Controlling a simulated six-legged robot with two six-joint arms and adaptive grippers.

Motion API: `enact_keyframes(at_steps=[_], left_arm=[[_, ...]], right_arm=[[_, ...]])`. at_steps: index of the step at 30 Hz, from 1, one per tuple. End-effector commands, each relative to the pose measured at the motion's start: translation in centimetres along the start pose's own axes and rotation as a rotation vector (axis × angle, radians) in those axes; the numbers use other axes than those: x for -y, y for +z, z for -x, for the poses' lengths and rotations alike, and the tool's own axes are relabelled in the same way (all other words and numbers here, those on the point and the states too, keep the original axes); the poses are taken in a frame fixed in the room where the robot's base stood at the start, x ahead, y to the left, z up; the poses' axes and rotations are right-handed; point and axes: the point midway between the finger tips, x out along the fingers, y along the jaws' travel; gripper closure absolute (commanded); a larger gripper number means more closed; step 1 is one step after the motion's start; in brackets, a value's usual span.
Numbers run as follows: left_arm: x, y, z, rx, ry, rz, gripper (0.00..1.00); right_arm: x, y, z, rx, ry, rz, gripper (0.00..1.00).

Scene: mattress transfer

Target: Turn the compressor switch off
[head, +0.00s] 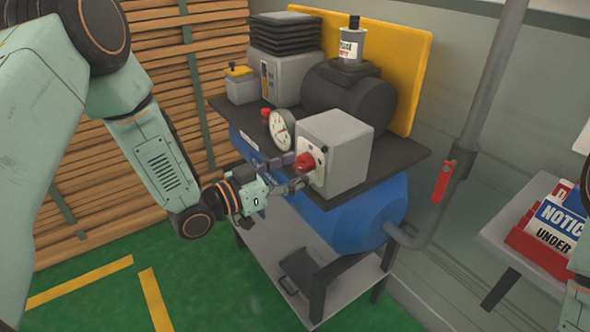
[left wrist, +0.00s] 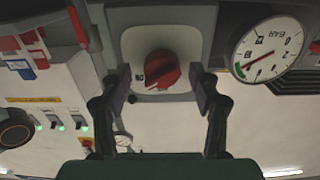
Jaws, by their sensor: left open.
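The compressor switch is a red rotary knob (head: 305,163) on the front of a grey box (head: 347,152) on top of the compressor. In the left wrist view the red knob (left wrist: 162,68) sits on a light plate, with its grip slanted. Its position marks are too small to read. My left gripper (head: 296,171) is open in front of the box. In the left wrist view the fingers of the left gripper (left wrist: 164,88) stand on either side of the knob, with gaps between. My right gripper is out of view.
A round pressure gauge (head: 281,131) stands close left of the box. The blue tank (head: 345,217) is below. A pipe with a red lever (head: 441,181) rises at right. A shelf with a red notice box (head: 535,250) is at far right. Green floor (head: 215,290) is clear in front.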

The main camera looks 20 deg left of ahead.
Motion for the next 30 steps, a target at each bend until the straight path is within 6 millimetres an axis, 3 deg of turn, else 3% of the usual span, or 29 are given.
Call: enact_keyframes(at_steps=[10, 30], left_arm=[[0.2, -0.01, -0.31, 0.0, -0.001, 0.0, 0.39], [0.17, 0.0, -0.29, 0.001, 0.0, -0.001, 0.92]], right_arm=[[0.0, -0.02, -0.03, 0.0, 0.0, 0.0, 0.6], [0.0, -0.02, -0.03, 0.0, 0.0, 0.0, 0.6]])
